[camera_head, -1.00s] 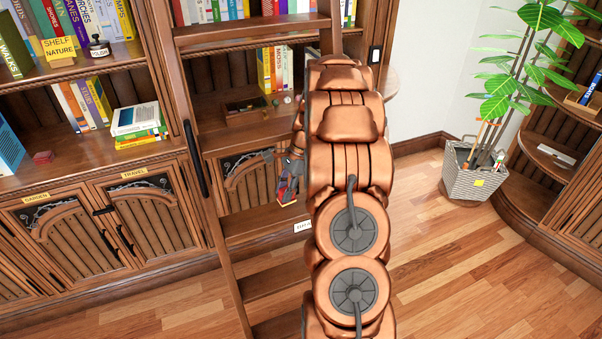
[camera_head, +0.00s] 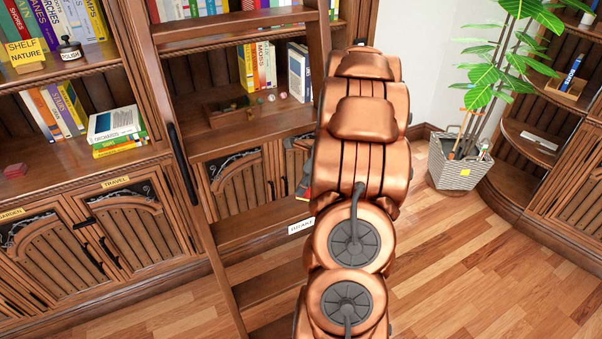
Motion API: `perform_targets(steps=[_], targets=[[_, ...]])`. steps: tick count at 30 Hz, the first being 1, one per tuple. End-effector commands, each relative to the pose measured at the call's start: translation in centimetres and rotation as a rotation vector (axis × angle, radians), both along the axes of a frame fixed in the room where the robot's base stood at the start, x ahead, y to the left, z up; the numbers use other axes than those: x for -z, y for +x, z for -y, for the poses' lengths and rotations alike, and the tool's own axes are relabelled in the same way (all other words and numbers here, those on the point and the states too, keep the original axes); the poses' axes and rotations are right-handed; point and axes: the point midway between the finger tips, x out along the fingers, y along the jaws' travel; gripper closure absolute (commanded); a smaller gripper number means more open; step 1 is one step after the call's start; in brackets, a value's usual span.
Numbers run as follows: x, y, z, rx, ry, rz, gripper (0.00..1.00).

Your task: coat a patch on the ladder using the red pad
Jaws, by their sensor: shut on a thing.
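The wooden ladder (camera_head: 207,245) stands in front of the bookcase, with its left rail and several treads in sight. A white label (camera_head: 301,226) sits on the front edge of one tread; its text is too small to read surely. My gripper (camera_head: 305,187) is mostly hidden behind my own arm. Only a grey edge of it shows, just above that labelled tread. It is shut on the red pad (camera_head: 304,195), of which a small red sliver shows. I cannot tell whether the pad touches the tread.
A dull red block (camera_head: 15,171) lies on the left shelf, near stacked books (camera_head: 118,130). A polish jar (camera_head: 69,47) stands on the shelf above. A dark tray (camera_head: 232,110) and small balls sit behind the ladder. A potted plant (camera_head: 458,165) stands right; the floor (camera_head: 450,275) there is clear.

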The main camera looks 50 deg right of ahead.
Motion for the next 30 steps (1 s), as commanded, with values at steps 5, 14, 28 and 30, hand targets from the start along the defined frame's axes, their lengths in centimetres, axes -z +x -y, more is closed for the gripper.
perform_targets(steps=[5,14,28,30], targets=[[-4.0,2.7,1.5,0.037,-0.048,0.067,0.97],[-3.6,3.0,1.8,0.039,-0.062,0.078,0.97],[1.8,3.9,1.9,0.042,-0.058,0.062,0.97],[2.5,3.7,1.7,0.04,-0.052,0.056,0.97]])
